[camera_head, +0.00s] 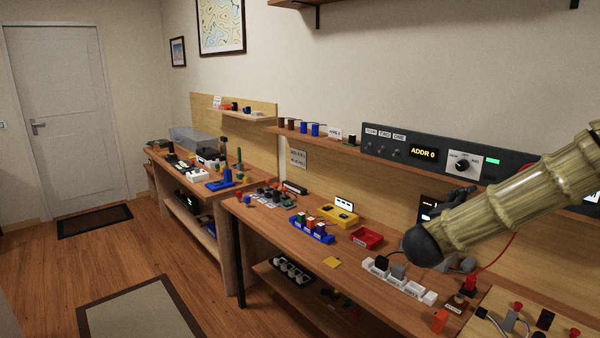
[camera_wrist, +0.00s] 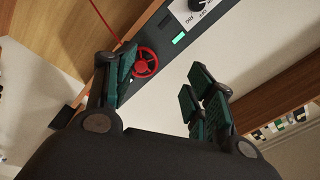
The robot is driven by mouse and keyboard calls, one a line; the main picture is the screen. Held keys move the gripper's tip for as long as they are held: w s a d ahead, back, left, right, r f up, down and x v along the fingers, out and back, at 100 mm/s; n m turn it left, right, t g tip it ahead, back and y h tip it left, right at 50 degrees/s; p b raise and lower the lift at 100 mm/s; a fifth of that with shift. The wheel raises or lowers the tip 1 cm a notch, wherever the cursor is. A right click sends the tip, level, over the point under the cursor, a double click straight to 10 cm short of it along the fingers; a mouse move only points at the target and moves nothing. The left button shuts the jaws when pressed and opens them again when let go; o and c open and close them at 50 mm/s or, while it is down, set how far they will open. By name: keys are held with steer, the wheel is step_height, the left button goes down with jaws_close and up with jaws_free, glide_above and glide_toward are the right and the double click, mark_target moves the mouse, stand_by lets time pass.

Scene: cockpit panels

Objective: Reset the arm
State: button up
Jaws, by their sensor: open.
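My arm (camera_head: 515,205) reaches in from the right in the head view, above the right workbench, with its dark rounded end low and to the left. My gripper (camera_wrist: 163,70) shows in the wrist view with its two dark green finger pads spread wide apart. It is open and nothing is between the fingers. A red handwheel (camera_wrist: 145,62) on the dark panel shows beside the left finger, and a white dial (camera_wrist: 196,8) is at the top. I cannot tell from the head view exactly where the fingertips are.
A control panel (camera_head: 422,152) reading "ADDR 0" runs along the wall behind my arm. Open floor (camera_head: 60,280) lies to the left.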

steer(key=a+f+n+t+y, duration=0.1)
steer(key=a+f+n+y, duration=0.25)
steer(key=f, duration=0.75)
steer(key=a+f+n+y, duration=0.3)
steer(key=a+f+n, duration=0.2)
steer(key=f, duration=0.6)
steer(key=s+a+f+n+g+y, duration=0.1)
steer(key=s+a+f+n+y, duration=0.2)
steer(key=f, duration=0.5)
steer(key=s+a+f+n+g+y, duration=0.1)
steer(key=s+a+f+n+y, duration=0.15)
steer(key=s+f, duration=0.4)
steer(key=s+a+f+n+g+y, duration=0.1)
steer(key=s+a+f+n+g, duration=0.15)
steer(key=s+f, duration=0.55)
steer(key=s+a+f+n+g+y, duration=0.1)
steer(key=s+a+f+n+g, duration=0.15)
steer(key=s+f, duration=0.65)
steer(key=s+f+n+g, duration=0.1)
steer(key=s+f+g, duration=0.1)
steer(key=s, duration=0.7)
steer(key=s+f+n+g, duration=0.1)
steer(key=s+g, duration=0.3)
steer(key=s, duration=0.5)
steer(key=shift+f+n, duration=0.4)
steer(key=shift+f, duration=0.5)
